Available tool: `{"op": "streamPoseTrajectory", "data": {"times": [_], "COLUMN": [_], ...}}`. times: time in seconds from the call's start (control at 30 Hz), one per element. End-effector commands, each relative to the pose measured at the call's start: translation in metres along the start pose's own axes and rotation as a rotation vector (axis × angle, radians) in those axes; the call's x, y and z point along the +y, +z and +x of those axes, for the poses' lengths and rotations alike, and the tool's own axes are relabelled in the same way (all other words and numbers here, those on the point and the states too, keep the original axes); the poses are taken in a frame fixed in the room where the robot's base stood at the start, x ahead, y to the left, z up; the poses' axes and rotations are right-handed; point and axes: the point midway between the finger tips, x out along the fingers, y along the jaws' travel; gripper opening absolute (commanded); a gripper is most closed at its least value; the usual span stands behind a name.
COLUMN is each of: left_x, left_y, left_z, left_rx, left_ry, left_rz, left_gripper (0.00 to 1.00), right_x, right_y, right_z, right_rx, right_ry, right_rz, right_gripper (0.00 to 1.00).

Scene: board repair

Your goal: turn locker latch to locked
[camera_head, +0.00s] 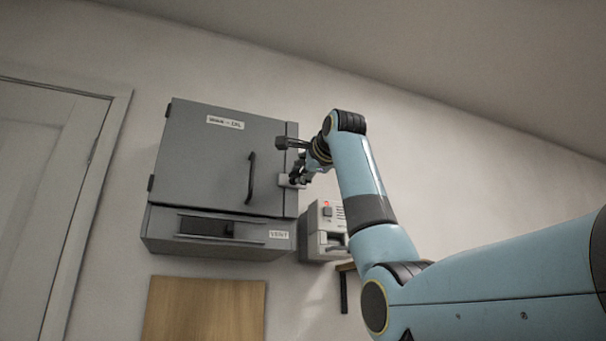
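The grey locker (200,165) hangs on the wall left of the middle, with its door closed and a dark curved handle (251,178). A small light latch part (285,181) shows at the locker's right edge, partly hidden by my gripper. My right gripper (294,180) is at this edge, right by the latch. Its fingers are small and overlap the latch, so I cannot tell whether they touch it or how far they are apart. The latch's turn position is not clear. My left gripper is not in view.
A vent slider (207,227) is on the locker's lower panel. A wooden board (204,309) is below. A white door (40,190) is at the left.

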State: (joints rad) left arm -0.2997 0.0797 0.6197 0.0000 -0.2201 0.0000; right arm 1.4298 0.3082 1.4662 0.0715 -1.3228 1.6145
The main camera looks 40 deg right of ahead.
Motion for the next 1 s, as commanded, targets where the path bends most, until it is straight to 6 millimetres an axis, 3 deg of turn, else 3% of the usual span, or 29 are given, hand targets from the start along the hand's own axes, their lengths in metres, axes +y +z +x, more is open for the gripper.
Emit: {"op": "streamPoseTrajectory", "data": {"times": [0.03,0.13,0.47,0.57,1.0], "left_x": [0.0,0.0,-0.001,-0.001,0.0], "left_y": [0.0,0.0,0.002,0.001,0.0], "left_z": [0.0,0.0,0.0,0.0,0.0], "left_rx": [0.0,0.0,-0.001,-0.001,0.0], "left_ry": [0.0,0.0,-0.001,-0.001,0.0], "left_rz": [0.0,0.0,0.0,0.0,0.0], "left_gripper": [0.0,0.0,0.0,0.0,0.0], "right_x": [-0.001,0.0,0.0,-0.001,0.0], "right_y": [0.0,0.0,0.0,0.0,0.0], "right_z": [0.0,0.0,-0.004,-0.016,-0.105], "right_rx": [-0.001,0.0,0.0,0.0,-0.001], "right_ry": [-0.001,0.0,0.0,-0.003,-0.001], "right_rz": [0.0,-0.001,-0.002,-0.002,-0.001], "right_gripper": [0.2,0.33,0.33,0.33,0.33]}}
